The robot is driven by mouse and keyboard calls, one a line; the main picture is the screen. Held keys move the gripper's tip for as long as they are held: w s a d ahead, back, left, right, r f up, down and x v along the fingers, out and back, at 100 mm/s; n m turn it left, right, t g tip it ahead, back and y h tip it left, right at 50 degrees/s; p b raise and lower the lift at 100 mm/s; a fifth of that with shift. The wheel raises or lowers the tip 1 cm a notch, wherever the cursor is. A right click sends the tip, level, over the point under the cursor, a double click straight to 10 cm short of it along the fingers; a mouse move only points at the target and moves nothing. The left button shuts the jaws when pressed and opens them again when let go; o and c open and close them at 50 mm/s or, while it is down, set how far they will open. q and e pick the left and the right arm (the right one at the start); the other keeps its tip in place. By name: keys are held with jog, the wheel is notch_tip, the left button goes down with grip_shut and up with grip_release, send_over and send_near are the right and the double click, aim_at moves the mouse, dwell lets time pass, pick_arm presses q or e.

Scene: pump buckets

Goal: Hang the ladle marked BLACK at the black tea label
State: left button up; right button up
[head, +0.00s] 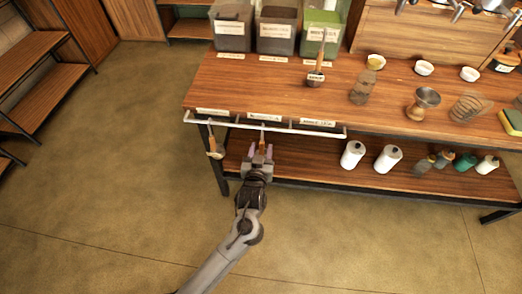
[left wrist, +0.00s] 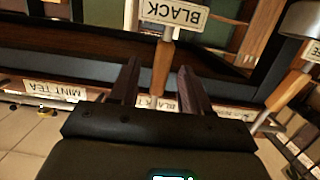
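The ladle marked BLACK shows in the left wrist view as a wooden handle (left wrist: 161,68) with a white BLACK tag (left wrist: 171,13), upside down in the picture. In the head view its handle (head: 262,139) hangs upright at the rail, just below the black tea label (head: 264,117). The hook contact is too small to make out. My left gripper (head: 260,150) is at the handle; its fingers stand apart on either side, with gaps showing in the left wrist view (left wrist: 159,70). The ladle's bowl is hidden. My right gripper is not in view.
The white rail (head: 225,125) runs along the table's front edge. Another ladle (head: 214,147) hangs at its left end. A tagged ladle (head: 316,74) stands on the tabletop (head: 225,85). White bottles (head: 352,154) stand on the lower shelf. The floor in front is clear.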

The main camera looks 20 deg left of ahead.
pick_arm(q)
jog(key=shift+s+d+r, duration=0.1)
jog(key=shift+s+d, duration=0.05)
jog(key=shift+s, duration=0.3)
jog(key=s+a+r+m+g+h+p, duration=0.2)
jog(key=s+m+g+p, duration=0.3)
jog(key=s, duration=1.1)
jog(key=s+a+r+g+h+p, duration=0.25)
jog(key=s+g, duration=0.35)
jog(key=s, duration=0.9)
notch_tip(320, 180, up, 37)
jog(key=s+p, duration=0.1)
jog(key=p, duration=3.7)
jog(key=shift+d+f+g, duration=0.15)
jog(key=shift+f+g, duration=0.05)
jog(key=shift+g, duration=0.2)
